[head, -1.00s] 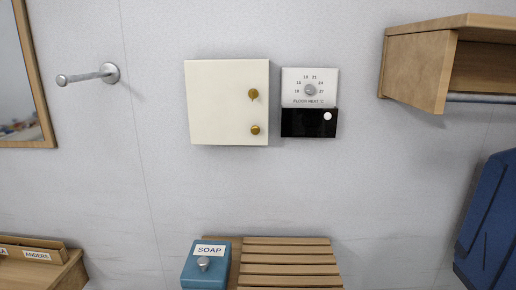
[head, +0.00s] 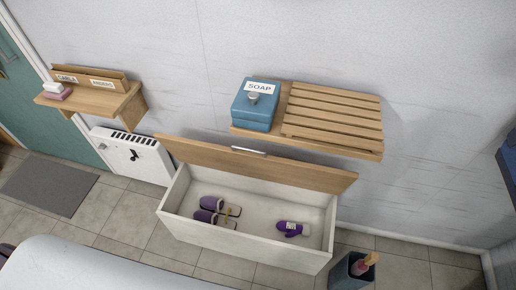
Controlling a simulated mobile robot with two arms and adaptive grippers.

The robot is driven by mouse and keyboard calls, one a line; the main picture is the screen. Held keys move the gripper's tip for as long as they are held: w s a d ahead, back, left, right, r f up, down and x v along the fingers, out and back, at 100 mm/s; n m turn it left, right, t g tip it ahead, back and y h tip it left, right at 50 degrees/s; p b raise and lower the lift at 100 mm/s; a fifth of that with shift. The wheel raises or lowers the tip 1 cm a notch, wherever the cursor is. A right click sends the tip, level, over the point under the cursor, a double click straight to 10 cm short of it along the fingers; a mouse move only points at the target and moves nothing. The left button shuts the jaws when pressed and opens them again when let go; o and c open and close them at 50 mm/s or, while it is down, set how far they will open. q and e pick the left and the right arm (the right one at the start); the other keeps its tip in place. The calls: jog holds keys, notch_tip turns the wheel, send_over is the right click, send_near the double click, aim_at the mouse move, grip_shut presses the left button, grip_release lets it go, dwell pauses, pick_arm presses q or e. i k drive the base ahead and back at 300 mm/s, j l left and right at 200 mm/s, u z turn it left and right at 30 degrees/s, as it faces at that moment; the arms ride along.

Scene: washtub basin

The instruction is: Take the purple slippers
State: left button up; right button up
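A pair of purple slippers (head: 216,212) lies in the left part of an open white chest (head: 232,242) in the head view. The two slippers lie side by side on the chest's floor. The chest's wooden lid (head: 255,165) is raised at the back. Neither of my grippers is in view.
A slatted wooden shelf (head: 335,118) with a blue soap box (head: 256,104) juts out above the chest. A white heater (head: 132,157) and a small shelf (head: 98,103) are at the left. A dark bin (head: 348,272) stands right of the chest. Tiled floor shows around it.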

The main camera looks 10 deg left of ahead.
aim_at(210, 205)
jog(key=u, duration=1)
jog(key=i+j, duration=0.25)
jog(key=i+j+z, duration=0.45)
jog(key=j, duration=0.15)
jog(key=j+z, duration=0.25)
jog(key=i+j+z, duration=0.2)
jog(key=j, duration=0.2)
jog(key=k, duration=0.1)
